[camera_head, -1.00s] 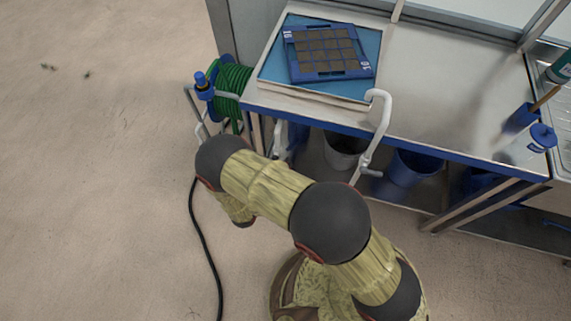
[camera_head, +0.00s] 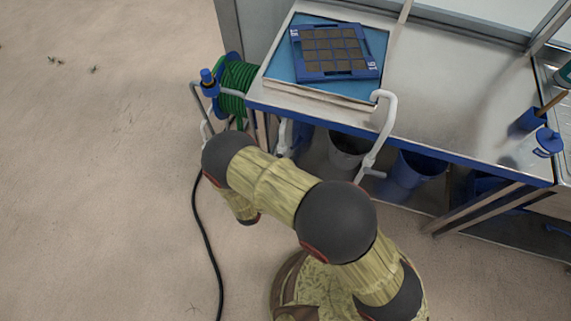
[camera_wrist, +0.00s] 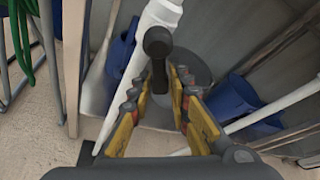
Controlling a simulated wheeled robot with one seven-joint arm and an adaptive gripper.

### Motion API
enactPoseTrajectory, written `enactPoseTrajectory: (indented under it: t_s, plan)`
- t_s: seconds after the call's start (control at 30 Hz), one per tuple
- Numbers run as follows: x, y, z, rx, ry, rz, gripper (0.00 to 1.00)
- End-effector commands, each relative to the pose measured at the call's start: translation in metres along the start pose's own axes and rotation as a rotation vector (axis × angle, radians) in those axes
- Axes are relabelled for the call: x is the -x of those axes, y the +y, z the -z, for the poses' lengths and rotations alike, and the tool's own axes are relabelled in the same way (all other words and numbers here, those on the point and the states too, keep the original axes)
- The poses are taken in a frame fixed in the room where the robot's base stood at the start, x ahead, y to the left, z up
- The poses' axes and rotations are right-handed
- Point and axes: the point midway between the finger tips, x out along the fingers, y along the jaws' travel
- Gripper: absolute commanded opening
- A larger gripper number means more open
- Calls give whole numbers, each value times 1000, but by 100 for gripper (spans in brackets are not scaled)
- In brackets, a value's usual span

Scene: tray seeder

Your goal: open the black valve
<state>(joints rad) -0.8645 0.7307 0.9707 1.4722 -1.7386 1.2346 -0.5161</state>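The black valve (camera_wrist: 157,42) shows in the wrist view as a dark rounded knob with a short stem, against a white pipe (camera_wrist: 140,62). My gripper (camera_wrist: 158,90) is open, with its yellow-and-grey fingers on either side of the valve's stem in the picture. The knob appears just beyond the fingertips; I cannot tell whether they touch it. In the head view my arm hides the gripper, and I cannot make out the black valve there.
A metal bench (camera_head: 460,85) carries a blue seed tray (camera_head: 335,52). A white pipe (camera_head: 380,130) rises at its front edge. A green hose reel (camera_head: 236,82) stands at its left end. Buckets (camera_head: 415,168) sit underneath.

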Motion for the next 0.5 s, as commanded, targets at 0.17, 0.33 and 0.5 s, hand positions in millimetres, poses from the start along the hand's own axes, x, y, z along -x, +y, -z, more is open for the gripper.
enactPoseTrajectory:
  t_s: [0.17,0.33,0.5]
  plan:
    - [0,0,-1,-1,-1,0,31]
    - [0,0,-1,-1,-1,0,34]
    - [0,0,-1,-1,-2,1,34]
